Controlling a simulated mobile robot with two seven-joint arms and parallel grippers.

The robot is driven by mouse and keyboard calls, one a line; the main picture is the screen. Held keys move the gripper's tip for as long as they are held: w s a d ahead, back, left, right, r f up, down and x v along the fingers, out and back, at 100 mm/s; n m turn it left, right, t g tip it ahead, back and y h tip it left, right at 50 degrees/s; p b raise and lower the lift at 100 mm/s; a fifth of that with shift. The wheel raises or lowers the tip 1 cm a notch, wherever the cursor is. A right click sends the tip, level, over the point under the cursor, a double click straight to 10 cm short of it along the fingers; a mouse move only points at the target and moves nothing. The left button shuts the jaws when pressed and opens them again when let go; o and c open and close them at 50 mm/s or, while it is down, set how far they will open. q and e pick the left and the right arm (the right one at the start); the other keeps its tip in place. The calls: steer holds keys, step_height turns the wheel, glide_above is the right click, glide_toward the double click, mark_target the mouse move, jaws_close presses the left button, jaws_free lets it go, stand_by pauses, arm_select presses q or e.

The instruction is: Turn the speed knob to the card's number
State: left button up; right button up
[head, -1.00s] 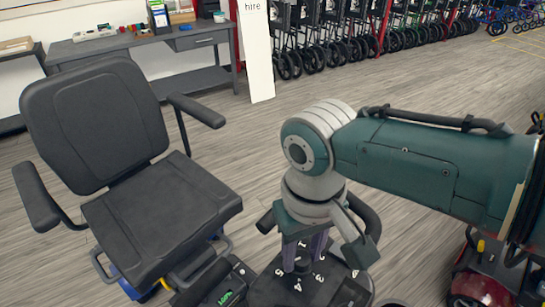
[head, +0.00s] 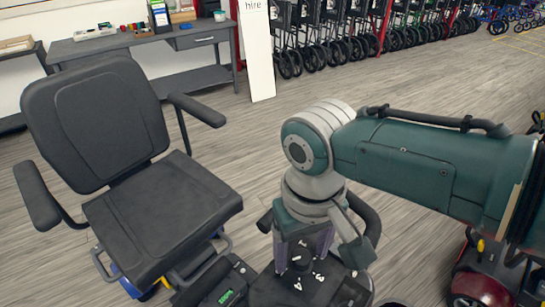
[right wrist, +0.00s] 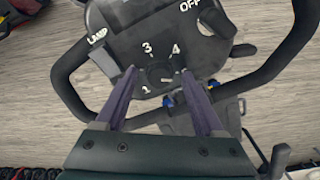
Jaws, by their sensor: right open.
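The speed knob (right wrist: 158,72) is a small dark round dial on the black scooter console, with white numbers including 1, 3 and 4 around it. My right gripper (right wrist: 160,71) is open, with one purple finger on each side of the knob and a gap to it. I cannot tell clearly where the knob's mark points. In the head view, my right gripper (head: 303,256) points down over the console (head: 265,291), and the knob shows small and dark between the fingers. I see no readable number card. My left gripper is not in view.
Black handlebar loops (right wrist: 66,85) curve around the console. A scooter seat (head: 165,215) with armrests stands at the left. A grey desk (head: 120,42) is at the back left, and a red scooter (head: 485,275) is at the right. Open floor lies between.

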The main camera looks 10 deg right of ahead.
mark_target(302, 256)
step_height(302, 256, up, 10)
steer(key=p, duration=0.3)
stand_by(0.5)
